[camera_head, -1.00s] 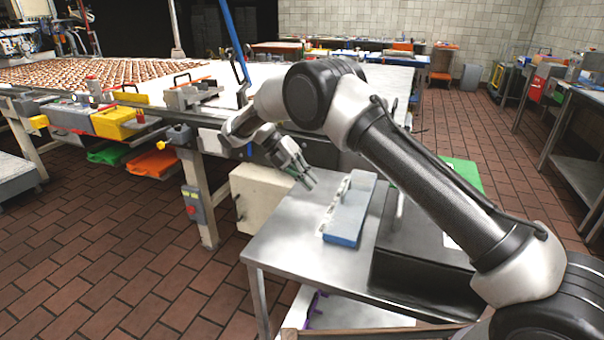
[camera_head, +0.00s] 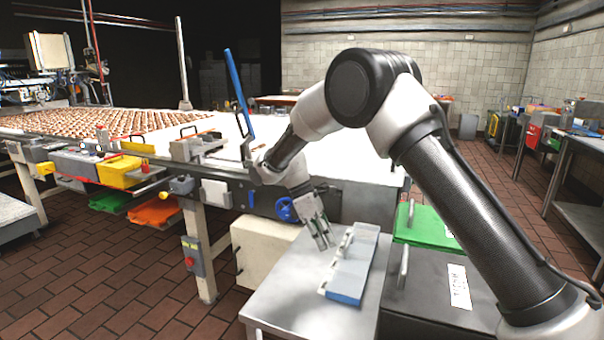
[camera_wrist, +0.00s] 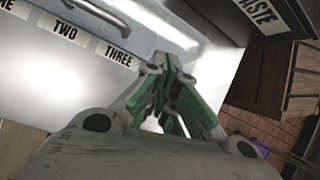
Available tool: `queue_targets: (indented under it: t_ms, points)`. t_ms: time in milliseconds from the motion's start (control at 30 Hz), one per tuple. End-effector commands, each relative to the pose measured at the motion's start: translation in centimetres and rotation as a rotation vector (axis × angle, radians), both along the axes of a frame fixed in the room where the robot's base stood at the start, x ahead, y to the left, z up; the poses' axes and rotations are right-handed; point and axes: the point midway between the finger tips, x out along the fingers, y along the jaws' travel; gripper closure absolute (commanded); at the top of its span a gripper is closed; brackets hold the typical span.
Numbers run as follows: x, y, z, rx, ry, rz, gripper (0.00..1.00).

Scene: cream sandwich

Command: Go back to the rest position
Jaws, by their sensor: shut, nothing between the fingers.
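My arm rises from the lower right, bends at the elbow and comes down to the gripper. Labels reading "TWO" (camera_wrist: 66,32) and "THREE" (camera_wrist: 118,55) show in the wrist view.
A dark bin (camera_head: 425,283) and a green-lidded bin (camera_head: 428,228) stand right of the table. The conveyor (camera_head: 330,156) with rows of sandwiches (camera_head: 100,123) runs behind. A cream cabinet (camera_head: 262,248) stands at the table's left. Tiled floor is open at lower left.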

Motion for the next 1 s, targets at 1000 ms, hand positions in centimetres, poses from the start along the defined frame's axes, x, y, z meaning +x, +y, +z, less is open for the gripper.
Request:
queue_targets:
  t_ms: [1000]
  points:
    - [-24.2, -25.7, 16.5, 0.32, -0.626, -1.205, 1.0]
